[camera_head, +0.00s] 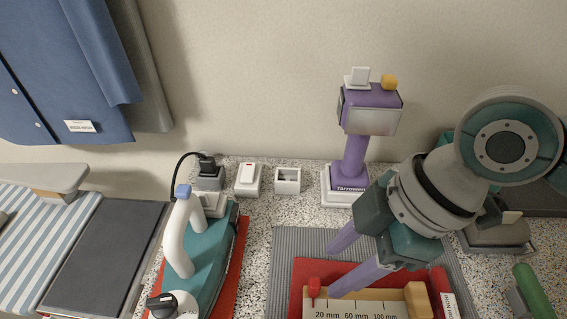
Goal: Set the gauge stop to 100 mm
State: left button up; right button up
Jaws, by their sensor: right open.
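The gauge (350,309) lies at the bottom of the view, a pale scale marked 20 mm, 60 mm and 100 mm along a wooden bar. A small red stop (314,288) stands upright at the left end, by the 20 mm mark. The gauge's lower edge is cut off. My left gripper is out of view.
The gauge sits on a red mat (297,293) over a grey ribbed mat (284,262). A teal iron-like device (209,252) with a white handle is at the left. A purple stand (355,150) rises behind. A green handle (532,290) is at the lower right.

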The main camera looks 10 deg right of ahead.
aim_at(316, 282)
jog(key=b+x, duration=0.1)
jog(key=x, duration=0.6)
grip_shut()
dwell(0.3)
dwell(1.0)
